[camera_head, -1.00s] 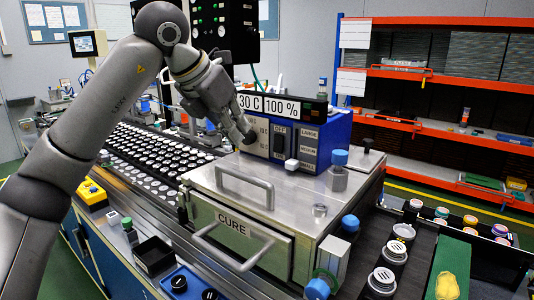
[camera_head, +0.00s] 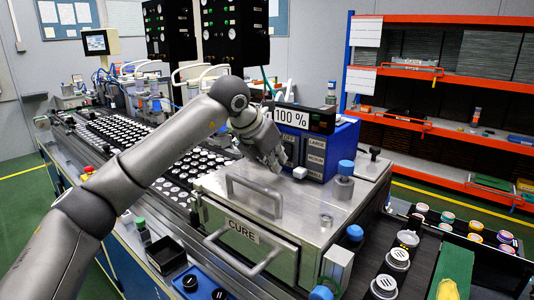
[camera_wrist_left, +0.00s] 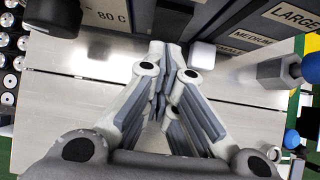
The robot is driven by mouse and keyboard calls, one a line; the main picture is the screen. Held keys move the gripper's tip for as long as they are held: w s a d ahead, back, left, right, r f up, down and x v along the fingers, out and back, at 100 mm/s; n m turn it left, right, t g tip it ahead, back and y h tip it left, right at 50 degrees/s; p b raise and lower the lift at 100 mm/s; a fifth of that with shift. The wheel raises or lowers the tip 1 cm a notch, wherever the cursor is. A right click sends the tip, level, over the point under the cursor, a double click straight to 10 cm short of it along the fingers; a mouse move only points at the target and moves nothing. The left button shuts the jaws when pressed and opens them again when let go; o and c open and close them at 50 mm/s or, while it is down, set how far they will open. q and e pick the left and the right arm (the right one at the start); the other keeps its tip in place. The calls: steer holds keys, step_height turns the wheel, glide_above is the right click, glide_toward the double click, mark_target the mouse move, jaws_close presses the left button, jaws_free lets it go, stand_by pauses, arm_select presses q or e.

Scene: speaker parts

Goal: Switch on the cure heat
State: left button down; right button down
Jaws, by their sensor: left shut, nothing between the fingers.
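The blue control box (camera_head: 328,140) stands on top of the metal CURE oven (camera_head: 235,178). Its display (camera_head: 291,117) reads 100 %; the display's left part is hidden behind my arm. In the head view an OFF label (camera_head: 289,138) partly shows. My left gripper (camera_head: 275,165) is shut and empty, close in front of the box. In the left wrist view the closed fingers (camera_wrist_left: 168,50) point at the panel, just below a black switch (camera_wrist_left: 172,18). A black dial (camera_wrist_left: 52,14) beside an 80 C mark is to the left, and a white square button (camera_wrist_left: 202,55) is to the right.
A blue-capped fitting (camera_head: 345,180) stands on the oven top to the right. A black tray with several white-topped parts (camera_head: 198,168) lies to the left. Orange shelves (camera_head: 440,75) stand behind.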

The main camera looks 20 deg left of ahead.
arm_select(q)
steer(key=shift+w+d, duration=0.1)
steer(key=shift+w, duration=0.05)
steer(key=shift+f, duration=0.2)
steer(key=b, duration=0.2)
steer(key=shift+w+f+t+b, duration=0.2)
steer(key=shift+f+t+b, duration=0.1)
steer(key=shift+b, duration=0.05)
steer(key=shift+w+r+p, duration=0.1)
steer(key=shift+r+p, duration=0.25)
steer(key=shift+r, duration=0.1)
